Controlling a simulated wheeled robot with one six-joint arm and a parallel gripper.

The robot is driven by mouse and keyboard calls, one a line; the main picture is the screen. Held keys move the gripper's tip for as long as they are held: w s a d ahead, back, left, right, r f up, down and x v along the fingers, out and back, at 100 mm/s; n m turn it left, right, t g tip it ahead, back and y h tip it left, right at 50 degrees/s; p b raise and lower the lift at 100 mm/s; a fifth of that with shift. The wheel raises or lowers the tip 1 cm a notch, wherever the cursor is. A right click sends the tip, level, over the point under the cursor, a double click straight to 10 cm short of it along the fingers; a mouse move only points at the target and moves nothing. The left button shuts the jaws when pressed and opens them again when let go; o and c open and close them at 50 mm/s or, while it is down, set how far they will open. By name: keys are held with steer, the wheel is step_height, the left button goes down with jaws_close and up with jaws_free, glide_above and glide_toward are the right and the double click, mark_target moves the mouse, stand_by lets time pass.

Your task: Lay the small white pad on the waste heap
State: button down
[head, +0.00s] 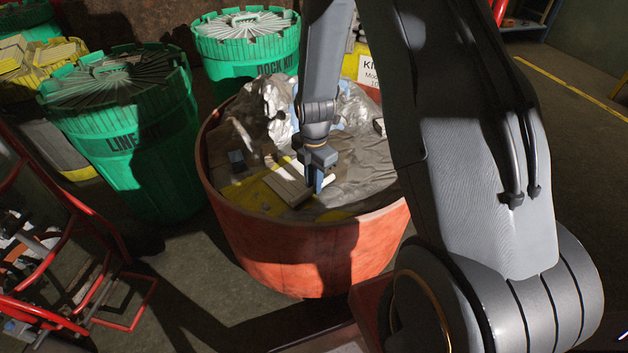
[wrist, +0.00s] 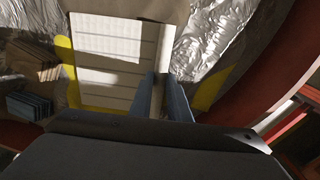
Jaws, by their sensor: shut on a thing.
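The small white pad (head: 289,183) is a pale, ribbed rectangle over the waste heap (head: 362,165) in the round red bin. In the wrist view the pad (wrist: 108,62) fills the upper middle, partly in shadow. My gripper (head: 318,183) is down inside the bin, shut on the pad's right edge; the fingers also show in the wrist view (wrist: 165,98). The heap holds crumpled silver sheet, grey-brown cloth and yellow pieces. The pad lies very close over the heap; I cannot tell whether it touches.
The bin's red rim (head: 313,226) curves close around my gripper. Green lidded drums (head: 130,135) stand behind and left. A red cart frame (head: 75,275) is at left. A small blue block (head: 237,160) and brown pieces lie in the heap.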

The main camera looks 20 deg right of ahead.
steer(key=shift+f, duration=0.4)
steer(key=c, duration=1.6)
jaws_free()
steer(key=shift+r, duration=0.1)
steer(key=shift+r+p, duration=2.6)
steer(key=shift+r, duration=0.85)
steer(key=shift+r, duration=0.1)
steer(key=s+r+m, duration=0.6)
steer(key=m, duration=0.1)
steer(key=s+a+r+m, duration=0.1)
steer(key=s+r+m, duration=0.5)
steer(key=s+m, duration=0.1)
steer(key=s+a+r+m, duration=0.1)
steer(key=s+r+m, duration=0.6)
steer(key=m, duration=0.1)
steer(key=shift+a+r+m, duration=0.1)
steer(key=shift+a+m, duration=0.1)
steer(key=shift+m, duration=0.1)
